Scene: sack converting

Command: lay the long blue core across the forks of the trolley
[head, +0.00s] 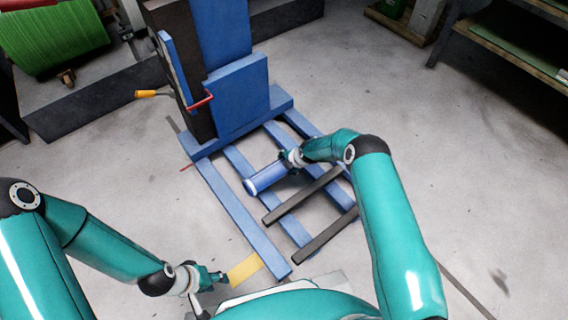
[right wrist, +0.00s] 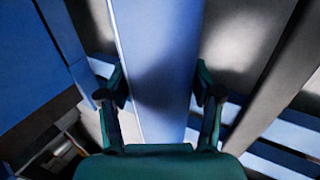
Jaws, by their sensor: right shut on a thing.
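The blue core (head: 267,178) has a pale end ring at its left end. My right gripper (head: 293,158) is shut on it, and the gripper and arm hide its far part. In the right wrist view the core (right wrist: 154,50) runs between the two fingers (right wrist: 162,95).
A yellow floor marking (head: 244,269) lies near my left gripper. A green roll (head: 52,40) is at the upper left and a shelf (head: 515,45) at the upper right. The floor at the right is clear.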

